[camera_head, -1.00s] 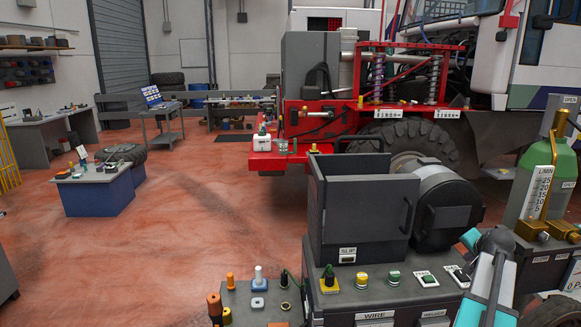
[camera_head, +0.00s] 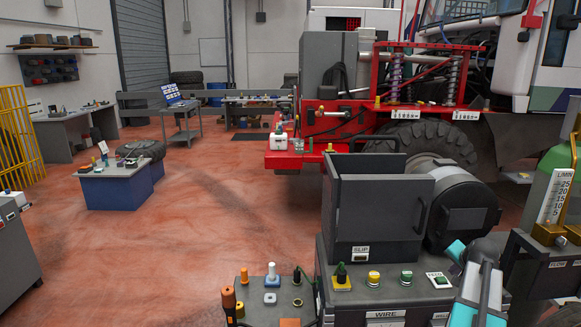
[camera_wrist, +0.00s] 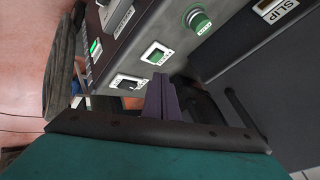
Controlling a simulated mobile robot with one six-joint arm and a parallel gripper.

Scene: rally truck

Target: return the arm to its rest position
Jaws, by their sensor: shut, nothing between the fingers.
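My arm, teal, white and grey, shows at the lower right of the head view, beside the dark welder cabinet (camera_head: 345,290); its fingertips cannot be made out there. In the wrist view my gripper (camera_wrist: 163,88) is shut, its dark purple fingers together with nothing between them. Beyond the fingers is a grey panel with a green knob (camera_wrist: 198,20), a green switch (camera_wrist: 155,54) and a dark switch (camera_wrist: 127,82). The fingers overlap the panel's edge in the picture; I cannot tell the gap.
A dark open box (camera_head: 375,215) and a black drum (camera_head: 460,210) stand on the cabinet. A green gas cylinder (camera_head: 555,190) is at the right. The red truck (camera_head: 300,155) stands behind. Open red floor (camera_head: 190,250) lies to the left, with a blue tool stand (camera_head: 115,190).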

